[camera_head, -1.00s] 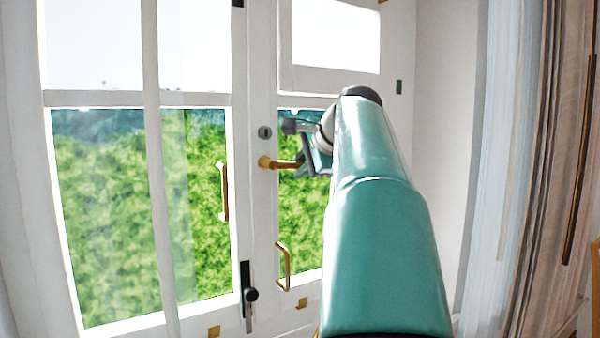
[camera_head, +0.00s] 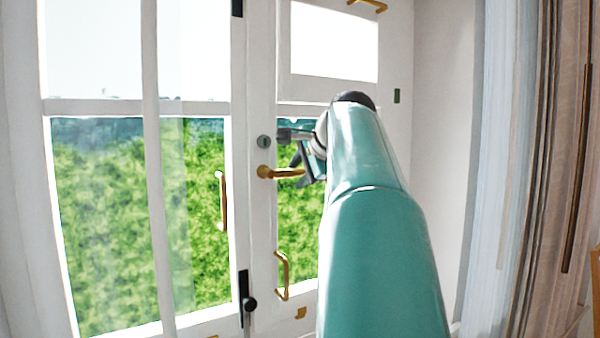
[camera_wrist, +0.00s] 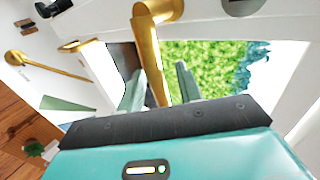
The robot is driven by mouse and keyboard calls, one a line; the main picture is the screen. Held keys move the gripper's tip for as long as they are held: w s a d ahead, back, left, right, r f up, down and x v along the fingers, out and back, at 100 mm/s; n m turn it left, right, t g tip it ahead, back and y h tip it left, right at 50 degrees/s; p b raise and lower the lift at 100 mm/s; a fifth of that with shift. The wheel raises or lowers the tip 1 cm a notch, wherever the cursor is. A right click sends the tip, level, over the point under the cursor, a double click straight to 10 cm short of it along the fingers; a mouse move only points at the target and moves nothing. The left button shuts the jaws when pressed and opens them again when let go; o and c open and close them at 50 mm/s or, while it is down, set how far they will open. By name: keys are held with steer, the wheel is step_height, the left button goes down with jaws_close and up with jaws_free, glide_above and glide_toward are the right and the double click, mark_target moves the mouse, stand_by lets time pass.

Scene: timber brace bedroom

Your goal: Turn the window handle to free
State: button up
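The window handle (camera_head: 280,172) is a gold lever on the white frame. In the head view it lies about level, pointing right from its round base. In the wrist view the handle (camera_wrist: 150,60) runs down between the two fingers of my gripper (camera_wrist: 160,90). The gripper is open around the lever. The left finger is close beside it, and a gap with greenery shows between the lever and the right finger. Whether either finger touches it I cannot tell. In the head view my gripper (camera_head: 304,158) is at the lever's free end, partly hidden by my arm.
A keyhole disc (camera_head: 264,142) is just above the handle. Gold pull bars (camera_head: 223,202) and (camera_head: 283,275) are fixed on the window frames. A black bolt (camera_head: 246,298) is low on the frame. Pale curtains (camera_head: 505,150) hang at the right.

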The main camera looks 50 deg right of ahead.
steer(key=v, duration=1.3)
steer(key=shift+s+r, duration=0.25)
steer(key=shift+s, duration=0.05)
steer(key=shift+a, duration=0.1)
